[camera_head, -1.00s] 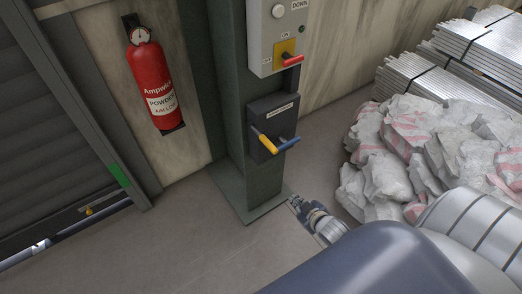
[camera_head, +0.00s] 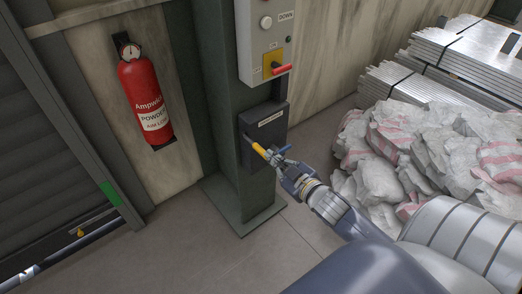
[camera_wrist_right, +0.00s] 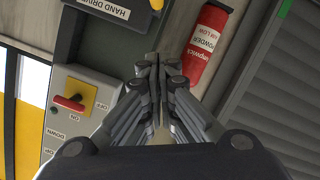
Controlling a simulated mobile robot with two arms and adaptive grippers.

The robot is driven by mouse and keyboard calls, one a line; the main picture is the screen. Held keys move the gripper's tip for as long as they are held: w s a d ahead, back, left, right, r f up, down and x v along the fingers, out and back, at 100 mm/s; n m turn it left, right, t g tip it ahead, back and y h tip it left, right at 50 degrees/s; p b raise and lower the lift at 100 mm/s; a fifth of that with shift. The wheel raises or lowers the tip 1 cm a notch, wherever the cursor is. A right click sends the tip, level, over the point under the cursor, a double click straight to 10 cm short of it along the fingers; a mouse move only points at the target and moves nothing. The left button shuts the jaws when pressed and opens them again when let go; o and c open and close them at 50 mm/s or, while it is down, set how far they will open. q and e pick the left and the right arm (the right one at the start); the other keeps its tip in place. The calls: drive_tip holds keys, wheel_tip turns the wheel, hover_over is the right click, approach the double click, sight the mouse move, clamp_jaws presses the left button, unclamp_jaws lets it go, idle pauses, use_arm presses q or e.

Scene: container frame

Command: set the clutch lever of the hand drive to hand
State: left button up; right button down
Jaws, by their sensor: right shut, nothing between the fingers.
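The hand drive is a dark box (camera_head: 264,124) with a white label, mounted on the green column. My left gripper is out of view.
Above the hand drive is a grey control box (camera_head: 262,40) with a red rotary switch (camera_head: 281,69). A red fire extinguisher (camera_head: 146,101) hangs on the wall to the left. White sacks (camera_head: 400,150) and metal profiles (camera_head: 480,62) are to the right. The floor (camera_head: 180,245) in front is clear.

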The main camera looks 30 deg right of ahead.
drive_tip(key=p, duration=0.1)
hover_over(261, 150)
drive_tip(key=s+a, duration=0.2)
drive_tip(key=a, duration=0.1)
wheel_tip(261, 150, down, 2)
drive_tip(key=shift+s+d+f, duration=0.1)
drive_tip(key=shift+d+f, duration=0.1)
drive_tip(key=shift+f, duration=0.4)
drive_tip(key=shift+d+f, duration=0.15)
drive_tip(key=shift+f, duration=0.45)
drive_tip(key=shift+d+f, duration=0.35)
drive_tip(key=shift+f, duration=0.35)
